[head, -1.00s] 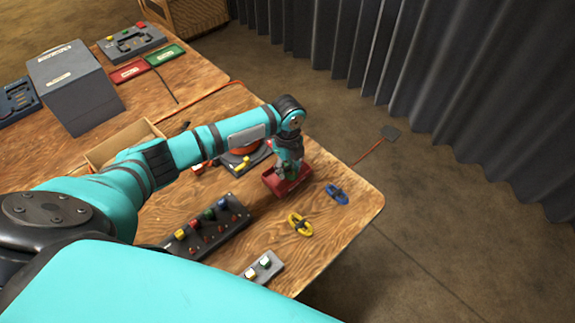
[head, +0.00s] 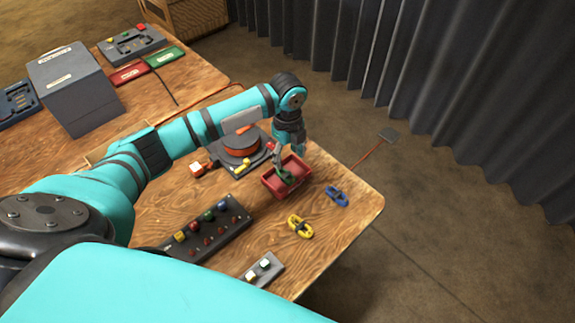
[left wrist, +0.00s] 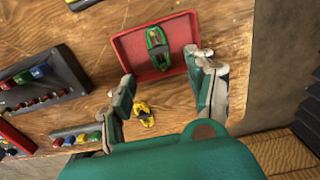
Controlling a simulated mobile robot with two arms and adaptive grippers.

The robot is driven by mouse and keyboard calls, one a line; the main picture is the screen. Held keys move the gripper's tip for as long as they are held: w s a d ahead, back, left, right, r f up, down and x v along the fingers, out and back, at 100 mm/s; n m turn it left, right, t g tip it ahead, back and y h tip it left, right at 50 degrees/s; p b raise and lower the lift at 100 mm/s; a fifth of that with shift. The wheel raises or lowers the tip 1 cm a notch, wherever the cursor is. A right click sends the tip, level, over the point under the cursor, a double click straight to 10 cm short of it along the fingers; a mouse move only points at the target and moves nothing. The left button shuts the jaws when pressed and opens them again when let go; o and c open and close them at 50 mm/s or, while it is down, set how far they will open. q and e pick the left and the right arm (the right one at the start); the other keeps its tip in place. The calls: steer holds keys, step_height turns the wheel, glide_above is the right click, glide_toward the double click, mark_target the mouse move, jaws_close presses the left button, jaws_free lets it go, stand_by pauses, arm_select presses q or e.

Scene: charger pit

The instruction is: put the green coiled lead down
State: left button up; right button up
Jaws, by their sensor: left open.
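The green coiled lead (head: 287,178) lies in the red tray (head: 270,187). In the left wrist view the lead (left wrist: 157,47) rests on the floor of the red tray (left wrist: 187,32), toward its middle. My left gripper (head: 288,160) is above the tray in the head view, partly covering the lead. In the left wrist view its two fingers (left wrist: 165,82) are spread wide apart with nothing between them, and the lead lies beyond their tips. My right gripper is not in view.
A yellow coiled lead (head: 300,227) and a blue coiled lead (head: 337,196) lie near the tray. A black strip with coloured plugs (head: 212,232) and a small grey block (head: 262,268) lie nearer. An orange reel (head: 240,144) stands behind. The table's right edge is close.

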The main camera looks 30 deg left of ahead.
arm_select(q)
step_height(320, 180, up, 6)
steer(key=shift+r, duration=0.25)
steer(key=shift+r, duration=0.1)
